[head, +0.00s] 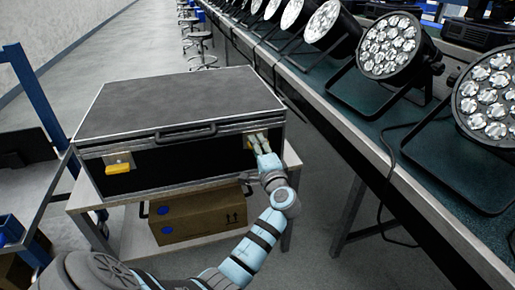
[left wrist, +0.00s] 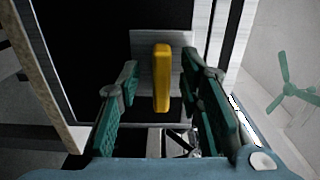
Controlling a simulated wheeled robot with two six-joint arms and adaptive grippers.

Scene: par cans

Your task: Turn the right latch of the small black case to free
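The small black case (head: 160,165) stands on a low table, lid down, with a black handle on its front. Its right latch (head: 249,144) is mostly hidden behind my left gripper (head: 264,150) in the head view. In the left wrist view the latch is a yellow lever (left wrist: 162,78) on a grey metal plate. My left gripper (left wrist: 160,105) is open there, with one green-padded finger on each side of the lever. Gaps show between lever and fingers. The case's left latch (head: 119,164) has a yellow lever on a pale plate. My right gripper is not in view.
The low table (head: 82,205) has a cardboard box (head: 198,222) beneath it. A long bench (head: 375,130) with par cans (head: 390,45) runs along the right, a cable hanging from it. A blue-framed cart (head: 45,95) stands left.

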